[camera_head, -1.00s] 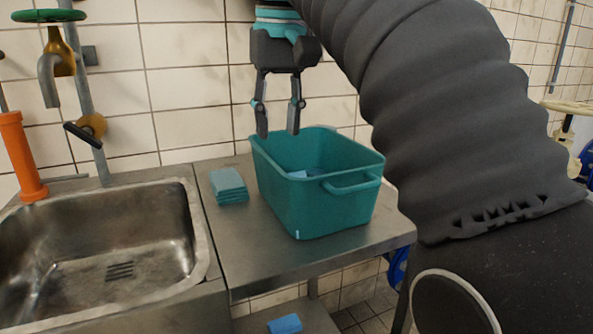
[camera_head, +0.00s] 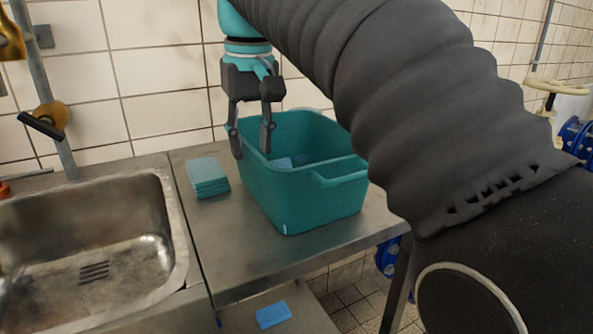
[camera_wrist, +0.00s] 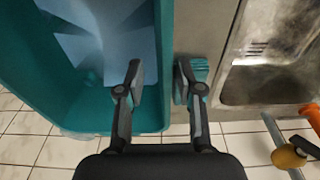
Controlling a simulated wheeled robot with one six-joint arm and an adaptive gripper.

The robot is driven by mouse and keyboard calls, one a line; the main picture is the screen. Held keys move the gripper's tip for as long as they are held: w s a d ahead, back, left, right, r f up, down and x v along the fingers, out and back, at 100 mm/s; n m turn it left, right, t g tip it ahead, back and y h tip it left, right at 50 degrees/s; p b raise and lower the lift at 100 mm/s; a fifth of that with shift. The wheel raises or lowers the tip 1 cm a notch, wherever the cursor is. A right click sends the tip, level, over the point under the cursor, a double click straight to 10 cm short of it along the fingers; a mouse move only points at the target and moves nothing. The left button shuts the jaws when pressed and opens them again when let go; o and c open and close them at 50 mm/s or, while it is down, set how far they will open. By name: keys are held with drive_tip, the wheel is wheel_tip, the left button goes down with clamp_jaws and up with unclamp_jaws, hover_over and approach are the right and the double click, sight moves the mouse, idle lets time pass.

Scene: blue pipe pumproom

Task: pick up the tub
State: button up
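The teal tub (camera_head: 300,200) stands upright on the steel counter, right of the sink, with a handle on its right end. In the wrist view the tub (camera_wrist: 40,85) fills the left side, with pale blue cloth-like contents (camera_wrist: 105,40) inside. My gripper (camera_head: 252,154) points down at the tub's left rim. Its fingers are apart, one on the inner side of the rim and one on the outer side. In the wrist view the tub's wall passes between the open fingers (camera_wrist: 160,82). I cannot tell whether either finger touches it.
A stack of teal cloths (camera_head: 208,178) lies on the counter (camera_head: 230,255) just left of the tub. The steel sink (camera_head: 90,250) is further left. A tiled wall (camera_head: 165,85) stands close behind. A blue block (camera_head: 273,315) lies on the lower shelf.

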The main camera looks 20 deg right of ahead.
sight(252, 167)
drive_tip(key=shift+w+f+b, duration=0.15)
drive_tip(key=shift+f+b, duration=0.1)
drive_tip(key=shift+f, duration=1.1)
drive_tip(key=shift+w+f+b, duration=0.15)
drive_tip(key=shift+f+b, duration=0.1)
drive_tip(key=shift+f, duration=1.1)
clamp_jaws()
drive_tip(key=shift+r, duration=0.1)
